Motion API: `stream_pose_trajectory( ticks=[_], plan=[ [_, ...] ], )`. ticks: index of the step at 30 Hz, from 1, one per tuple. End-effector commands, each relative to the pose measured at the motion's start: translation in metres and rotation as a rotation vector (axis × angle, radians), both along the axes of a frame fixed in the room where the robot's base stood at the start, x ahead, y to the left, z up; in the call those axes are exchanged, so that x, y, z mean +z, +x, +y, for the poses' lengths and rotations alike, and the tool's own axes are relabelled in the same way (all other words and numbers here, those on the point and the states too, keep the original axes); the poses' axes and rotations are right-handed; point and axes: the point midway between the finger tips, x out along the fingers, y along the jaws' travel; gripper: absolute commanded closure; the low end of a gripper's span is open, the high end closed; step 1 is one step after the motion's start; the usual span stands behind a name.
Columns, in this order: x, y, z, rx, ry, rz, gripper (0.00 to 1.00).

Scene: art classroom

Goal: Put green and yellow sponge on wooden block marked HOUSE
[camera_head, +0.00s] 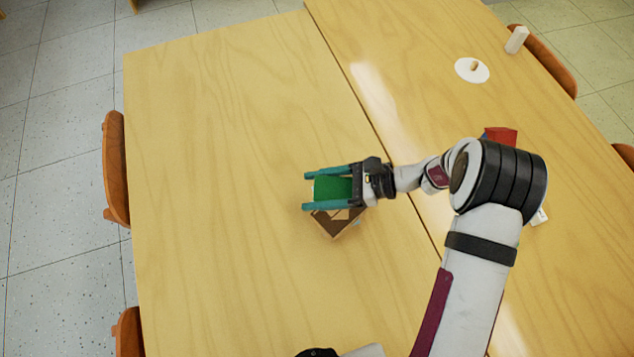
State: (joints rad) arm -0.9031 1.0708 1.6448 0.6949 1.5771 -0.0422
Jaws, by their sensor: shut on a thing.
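My gripper (306,192) is shut on the sponge (333,188), with one teal finger along each side of it. Only the sponge's green face shows; no yellow is visible. The wooden block (338,223) is brown with a dark pattern on its upper face, and shows just below the gripper in the picture. The gripper and sponge cover part of the block. I cannot tell whether the sponge touches the block, and I cannot read any marking on it.
A white disc (463,73) with a small tan piece on it lies at the upper right. A white upright object (516,40) stands near the far right edge. A red item (502,136) is partly behind my arm. The table's left half (210,150) is clear.

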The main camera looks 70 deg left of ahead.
Motion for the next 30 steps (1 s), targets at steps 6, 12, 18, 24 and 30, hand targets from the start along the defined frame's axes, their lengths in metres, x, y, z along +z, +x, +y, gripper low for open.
stream_pose_trajectory(
  ticks=[6, 12, 18, 24, 30],
  plan=[
    [-0.002, 0.000, 0.000, 0.000, 0.000, 0.000, 0.21],
    [-0.002, 0.000, 0.000, 0.000, 0.000, 0.000, 0.00],
    [0.002, 0.003, -0.001, -0.001, 0.000, 0.000, 0.00],
    [0.021, 0.047, -0.018, -0.006, 0.002, -0.001, 0.00],
    [0.040, 0.089, -0.036, -0.002, 0.002, -0.002, 0.00]
  ],
)
